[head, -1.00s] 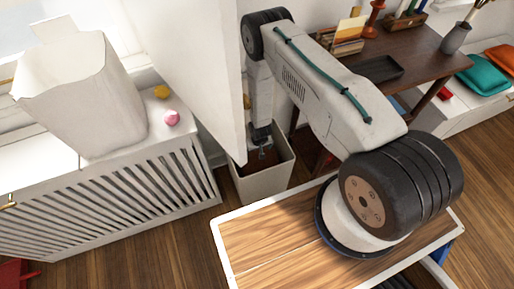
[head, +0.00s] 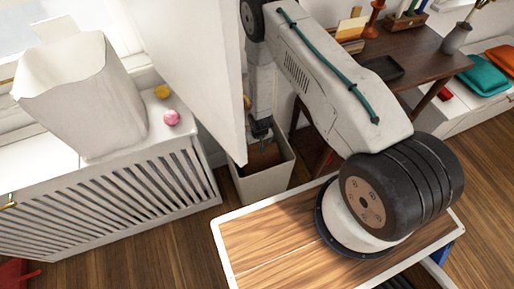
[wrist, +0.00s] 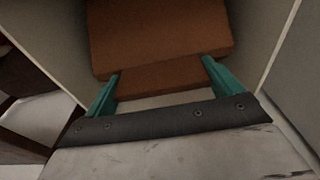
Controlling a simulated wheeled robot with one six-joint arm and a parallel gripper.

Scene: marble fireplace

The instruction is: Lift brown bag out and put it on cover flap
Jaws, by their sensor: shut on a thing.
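A brown bag (head: 262,160) is inside a pale open-topped bin (head: 264,185) on the floor. My gripper (head: 262,137) reaches down over the bin's mouth. In the wrist view the bag (wrist: 160,30) shows as a brown block, with the teal fingers of my gripper (wrist: 161,70) on either side of its near edge. My gripper is shut on the bag, and bin walls rise around it. The bag's lower part is hidden. A bright white flat panel (head: 35,165) lies at the left on the slatted radiator cover (head: 110,205); it looks like the cover flap.
A tall white panel (head: 195,60) stands close left of my arm and the bin. A large white paper bag (head: 80,95), a pink ball (head: 172,117) and a yellow ball (head: 161,92) stand on the radiator cover. A dark wooden desk (head: 405,55) is behind right.

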